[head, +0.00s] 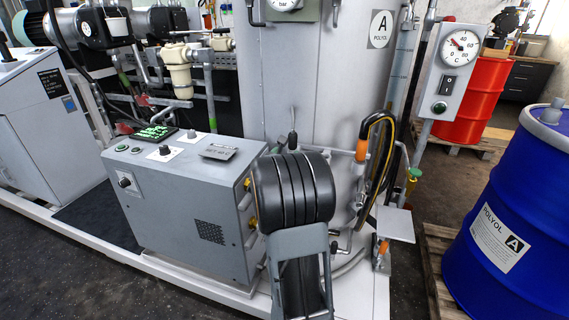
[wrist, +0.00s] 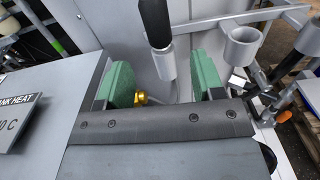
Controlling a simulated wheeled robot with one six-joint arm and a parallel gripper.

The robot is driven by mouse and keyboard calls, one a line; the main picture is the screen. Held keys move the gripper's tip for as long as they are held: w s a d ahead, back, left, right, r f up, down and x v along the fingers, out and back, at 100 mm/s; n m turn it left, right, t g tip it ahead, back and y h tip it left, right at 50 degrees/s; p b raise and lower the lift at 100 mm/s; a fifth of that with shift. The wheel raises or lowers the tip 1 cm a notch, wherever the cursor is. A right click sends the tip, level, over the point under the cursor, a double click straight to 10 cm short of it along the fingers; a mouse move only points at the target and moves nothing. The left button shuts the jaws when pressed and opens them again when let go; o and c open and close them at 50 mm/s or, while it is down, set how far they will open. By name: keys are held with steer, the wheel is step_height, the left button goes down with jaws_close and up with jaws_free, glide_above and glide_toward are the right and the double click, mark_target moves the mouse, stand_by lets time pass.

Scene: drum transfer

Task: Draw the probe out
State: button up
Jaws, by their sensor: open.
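The probe (wrist: 154,18) shows in the wrist view as a black handle standing upright in a grey cylindrical sleeve (wrist: 163,64). Whether that sleeve is part of the probe or its holder I cannot tell. In the head view only the probe's thin dark top (head: 292,138) shows above my wrist, in front of the grey tank. My gripper (wrist: 160,70) is open, with one green-padded finger left and one right of the sleeve in the picture. A gap shows on both sides, and nothing is held.
A grey control cabinet (head: 185,205) stands close left of my arm. The tank (head: 330,100) rises behind. An open grey cup (wrist: 242,46) on a bracket stands right of the fingers. A hose (head: 380,160) hangs to the right. A blue drum (head: 515,215) stands on a pallet.

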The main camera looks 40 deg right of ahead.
mark_target(292, 146)
steer(key=p+x, duration=0.1)
steer(key=x, duration=0.5)
steer(key=shift+f, duration=0.2)
steer(key=shift+b+x, duration=0.35)
steer(key=shift+x, duration=1.15)
steer(key=shift+c, duration=0.4)
steer(key=c, duration=1.1)
steer(key=shift+o, duration=0.3)
steer(key=shift+r, duration=0.1)
